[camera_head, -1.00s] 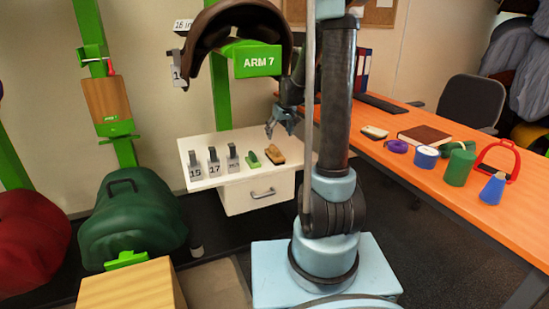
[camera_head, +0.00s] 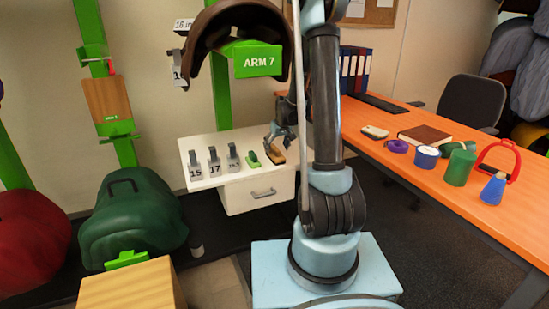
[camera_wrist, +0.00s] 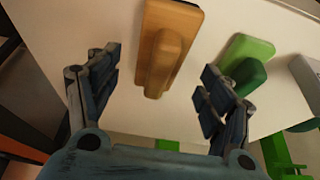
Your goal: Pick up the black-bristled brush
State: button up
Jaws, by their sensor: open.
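A wooden-backed brush (camera_head: 278,157) lies on the white cabinet top near its right end. In the wrist view the wooden brush (camera_wrist: 165,45) shows its tan back and raised grip; its bristles face down and their colour is hidden. A green brush (camera_head: 253,159) lies just left of it; in the wrist view the green brush (camera_wrist: 246,62) is on the right. My gripper (camera_head: 276,138) is over the wooden brush, pointing down. In the wrist view my gripper (camera_wrist: 160,66) is open, one finger either side of the wooden brush, holding nothing.
Several grey gauges (camera_head: 214,162) stand on the white cabinet (camera_head: 240,177), left of the brushes. A saddle (camera_head: 235,25) on a green stand hangs above. The orange desk (camera_head: 430,185) with several items is at right.

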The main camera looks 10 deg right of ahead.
jog(key=shift+x, duration=2.55)
jog(key=c, duration=1.2)
